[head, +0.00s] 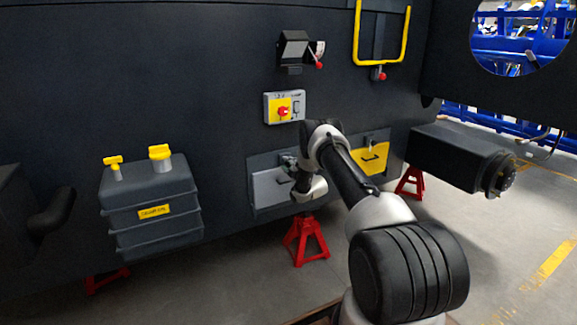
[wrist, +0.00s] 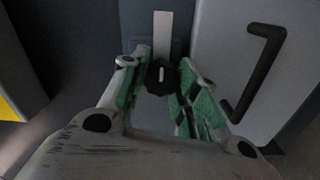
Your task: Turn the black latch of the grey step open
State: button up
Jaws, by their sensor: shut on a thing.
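The grey step (head: 268,190) is a panel low on the dark chassis in the head view. In the wrist view, its light grey face (wrist: 225,60) with a black bar handle (wrist: 258,70) is on the right. The black latch (wrist: 160,80) is a dark knob with a short white mark, beside the step's edge. My gripper (wrist: 160,88) has its green-padded fingers on both sides of the latch and is shut on it.
A yellow panel (head: 372,158) is right of the grey step. A control box (head: 284,107) with a red knob is above. A dark tank (head: 150,205) with yellow caps stands left. Red stands (head: 304,240) are below. Open floor lies at right.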

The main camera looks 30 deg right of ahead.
jog(key=o, duration=1)
jog(key=s, duration=1.2)
jog(key=shift+d, duration=0.15)
